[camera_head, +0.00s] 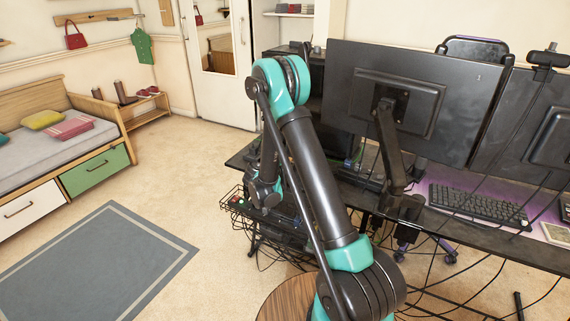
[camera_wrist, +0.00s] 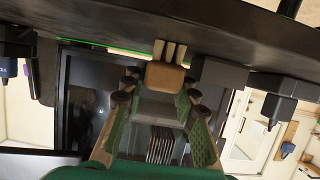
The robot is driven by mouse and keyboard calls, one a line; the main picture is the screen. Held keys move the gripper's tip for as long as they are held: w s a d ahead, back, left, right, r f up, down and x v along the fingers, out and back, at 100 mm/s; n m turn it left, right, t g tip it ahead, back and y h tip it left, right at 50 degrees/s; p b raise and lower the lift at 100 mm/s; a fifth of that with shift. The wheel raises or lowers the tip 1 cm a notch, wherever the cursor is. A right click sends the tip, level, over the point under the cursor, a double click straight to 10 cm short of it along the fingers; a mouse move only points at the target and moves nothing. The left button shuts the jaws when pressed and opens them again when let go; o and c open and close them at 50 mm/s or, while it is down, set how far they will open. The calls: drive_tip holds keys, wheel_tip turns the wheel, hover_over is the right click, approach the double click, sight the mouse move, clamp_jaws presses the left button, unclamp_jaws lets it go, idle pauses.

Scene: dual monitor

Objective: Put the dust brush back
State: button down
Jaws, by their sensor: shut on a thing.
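In the wrist view my gripper (camera_wrist: 160,92) has green-padded fingers on both sides of a tan block with pale strips at its far end. I take this to be the dust brush (camera_wrist: 165,76), with the fingers shut on it; much of its shape is unclear. The brush is close to a dark, desk-like edge (camera_wrist: 150,24) across the top of the view. In the head view my arm reaches down at the left end of the desk, and I cannot make out the brush there.
The black desk (camera_head: 480,232) carries two monitors (camera_head: 405,95) and a keyboard (camera_head: 478,204). A wire basket (camera_head: 236,203) and loose cables hang by its left end. A round wooden top (camera_head: 283,301) stands in front. Open floor and a grey rug (camera_head: 100,262) lie left.

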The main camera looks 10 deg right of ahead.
drive_tip(key=c, duration=1.1)
unclamp_jaws()
